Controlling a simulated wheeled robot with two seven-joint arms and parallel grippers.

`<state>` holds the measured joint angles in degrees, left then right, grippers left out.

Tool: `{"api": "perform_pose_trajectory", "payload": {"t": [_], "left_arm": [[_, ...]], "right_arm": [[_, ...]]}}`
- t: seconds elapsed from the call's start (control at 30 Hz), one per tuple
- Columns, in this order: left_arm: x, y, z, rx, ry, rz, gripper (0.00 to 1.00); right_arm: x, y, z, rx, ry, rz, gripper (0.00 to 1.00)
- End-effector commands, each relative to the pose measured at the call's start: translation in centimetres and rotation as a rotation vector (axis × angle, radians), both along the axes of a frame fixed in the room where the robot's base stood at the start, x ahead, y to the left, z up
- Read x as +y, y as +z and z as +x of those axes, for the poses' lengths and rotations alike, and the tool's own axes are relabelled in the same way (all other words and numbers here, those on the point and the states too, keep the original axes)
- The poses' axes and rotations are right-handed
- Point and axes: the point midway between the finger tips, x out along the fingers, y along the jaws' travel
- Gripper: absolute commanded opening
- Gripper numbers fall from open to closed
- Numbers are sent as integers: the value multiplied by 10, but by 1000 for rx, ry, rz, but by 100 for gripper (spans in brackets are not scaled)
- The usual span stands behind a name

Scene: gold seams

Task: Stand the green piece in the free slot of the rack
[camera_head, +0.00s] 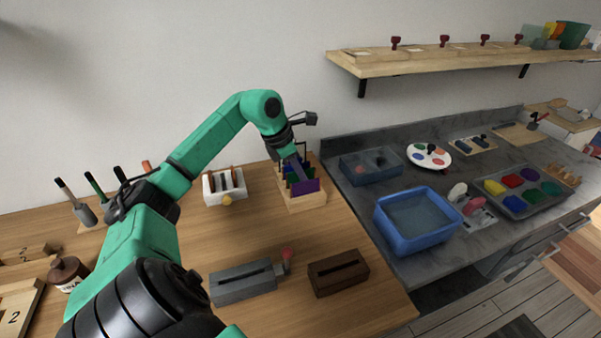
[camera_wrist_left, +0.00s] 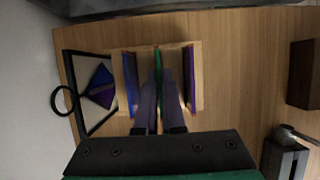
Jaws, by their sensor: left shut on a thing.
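The wooden rack (camera_head: 306,203) stands on the wooden table near its right edge, and its slatted top shows in the left wrist view (camera_wrist_left: 196,100). A blue piece (camera_wrist_left: 130,80) stands at its left and a purple piece (camera_wrist_left: 189,78) at its right; the purple one faces the head camera (camera_head: 306,187). The green piece (camera_wrist_left: 158,62) is upright between them, over or in the middle of the rack. My left gripper (camera_wrist_left: 159,90) is shut on the green piece from above. Whether its lower edge is seated is hidden. My right gripper is not in view.
A black frame with a blue-purple diamond (camera_wrist_left: 101,86) stands beside the rack. A white toaster-like holder (camera_head: 224,187) is left of it. A grey slotted block (camera_head: 242,283) and a brown slotted block (camera_head: 338,273) lie in front. A blue bin (camera_head: 417,240) is on the counter at right.

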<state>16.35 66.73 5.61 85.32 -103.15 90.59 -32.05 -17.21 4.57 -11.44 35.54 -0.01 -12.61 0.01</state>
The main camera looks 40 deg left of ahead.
Motion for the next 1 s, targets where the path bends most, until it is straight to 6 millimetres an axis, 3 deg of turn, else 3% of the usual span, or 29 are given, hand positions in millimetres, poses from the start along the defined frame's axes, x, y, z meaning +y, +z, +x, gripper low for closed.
{"api": "perform_pose_trajectory", "payload": {"t": [0.9,0.97,1.0], "left_arm": [[0,-7,0,1,0,0,0],[0,-7,0,1,0,0,21],[0,-7,0,1,0,0,36]], "right_arm": [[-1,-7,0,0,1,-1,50],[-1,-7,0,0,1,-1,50],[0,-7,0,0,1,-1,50]]}}
